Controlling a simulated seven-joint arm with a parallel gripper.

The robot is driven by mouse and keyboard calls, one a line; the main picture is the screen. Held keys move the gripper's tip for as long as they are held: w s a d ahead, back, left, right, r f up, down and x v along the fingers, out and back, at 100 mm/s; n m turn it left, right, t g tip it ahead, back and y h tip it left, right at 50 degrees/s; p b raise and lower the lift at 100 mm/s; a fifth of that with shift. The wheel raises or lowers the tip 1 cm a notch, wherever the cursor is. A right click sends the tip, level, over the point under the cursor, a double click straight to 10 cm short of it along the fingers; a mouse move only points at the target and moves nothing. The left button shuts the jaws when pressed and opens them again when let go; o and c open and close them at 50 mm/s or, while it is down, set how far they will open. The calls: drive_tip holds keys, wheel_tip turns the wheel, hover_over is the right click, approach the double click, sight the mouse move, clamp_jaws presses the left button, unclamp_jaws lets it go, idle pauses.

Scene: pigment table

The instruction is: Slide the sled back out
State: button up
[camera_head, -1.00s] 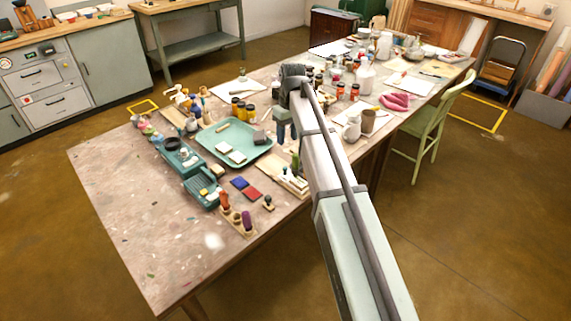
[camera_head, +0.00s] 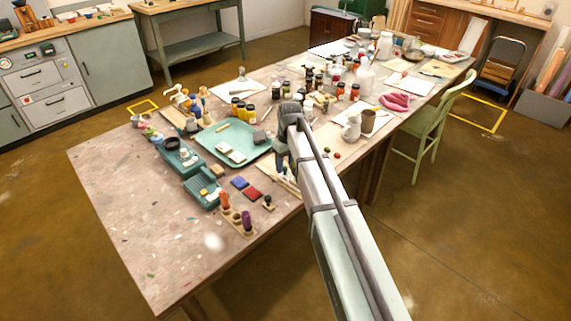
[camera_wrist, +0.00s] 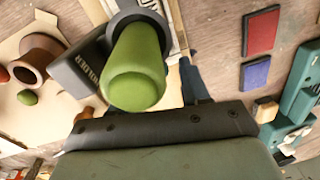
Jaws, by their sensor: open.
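A rounded green handle (camera_wrist: 137,72) with a dark collar fills the top middle of the wrist view, in front of my gripper's dark, screwed palm. A dark block (camera_wrist: 84,63) lettered "HOLDER" is beside it on the left. I cannot tell for sure which part is the sled. A pale wooden fixture with rails (camera_head: 288,186) lies at the table's near edge, partly hidden by my arm. My gripper (camera_head: 281,160) is open and low over the fixture. In the wrist view a dark blue finger shows right of the handle; whether the handle is between the fingers is unclear.
A teal tray (camera_head: 204,141) lies left of my gripper. Red and blue pads (camera_head: 252,194) and a rack of stamps (camera_head: 232,214) are nearer. The table's left front is mostly clear.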

clamp_jaws()
idle(0.5)
